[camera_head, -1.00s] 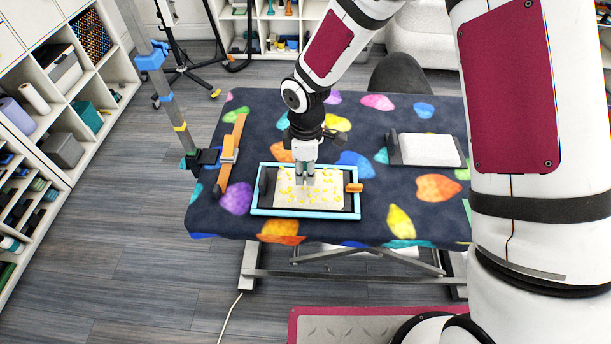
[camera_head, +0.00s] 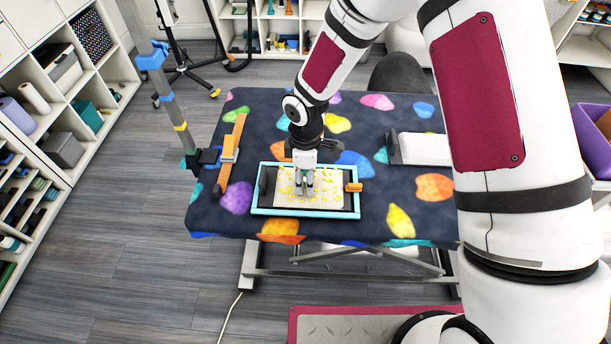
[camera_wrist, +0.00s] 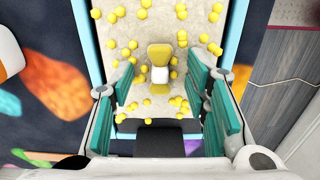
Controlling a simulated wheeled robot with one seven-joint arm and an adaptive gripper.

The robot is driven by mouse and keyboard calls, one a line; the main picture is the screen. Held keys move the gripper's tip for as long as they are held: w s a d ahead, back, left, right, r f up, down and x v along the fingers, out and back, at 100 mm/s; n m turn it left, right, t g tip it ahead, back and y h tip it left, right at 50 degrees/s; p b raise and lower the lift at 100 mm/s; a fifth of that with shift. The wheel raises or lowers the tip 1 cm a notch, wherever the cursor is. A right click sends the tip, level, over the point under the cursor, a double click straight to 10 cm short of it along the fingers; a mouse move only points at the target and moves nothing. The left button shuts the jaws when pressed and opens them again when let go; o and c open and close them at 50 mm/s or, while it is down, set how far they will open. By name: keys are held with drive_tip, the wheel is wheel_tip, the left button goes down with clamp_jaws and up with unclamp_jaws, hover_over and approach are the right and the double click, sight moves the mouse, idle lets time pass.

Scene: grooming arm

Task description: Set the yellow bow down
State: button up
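The yellow bow (camera_wrist: 159,54) shows in the wrist view, with a pale middle band. It appears to lie on the cream, yellow-dotted surface of a blue-rimmed tray (camera_head: 288,213). My gripper (camera_wrist: 159,78) is open, with its teal-padded fingers on either side of the bow and a visible gap on both sides. In the head view my gripper (camera_head: 304,188) points down over the tray's middle, low near its surface. The bow cannot be made out there among the yellow dots and behind the fingers.
The tray sits on a dark table (camera_head: 205,215) with coloured blotches. An orange bar (camera_head: 236,140) lies to the left, and a white pad (camera_head: 424,149) lies to the right. An orange block (camera_head: 354,187) is at the tray's right rim. A clamped pole (camera_head: 168,85) stands at the left edge.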

sight(305, 179)
drive_tip(key=shift+r, duration=0.1)
wheel_tip(305, 179, up, 12)
idle(0.5)
drive_tip(key=s+d+r+m+t+h, duration=0.1)
drive_tip(key=s+d+r+m, duration=0.3)
drive_tip(key=d+r, duration=0.4)
drive_tip(key=s+d+r+m+t, duration=0.1)
drive_tip(key=s+d+r+m, duration=0.25)
drive_tip(key=d+r, duration=0.4)
drive_tip(key=s+d+r+m+t, duration=0.1)
drive_tip(key=s+d+r+m, duration=0.1)
drive_tip(key=s+r+m, duration=0.2)
drive_tip(key=s+d+r+m+t+y, duration=0.1)
drive_tip(key=s+d+r+m, duration=0.2)
drive_tip(key=s+m, duration=0.3)
drive_tip(key=shift+s+r+t, duration=0.3)
drive_tip(key=shift+s+r, duration=0.1)
drive_tip(key=shift+s, duration=2.1)
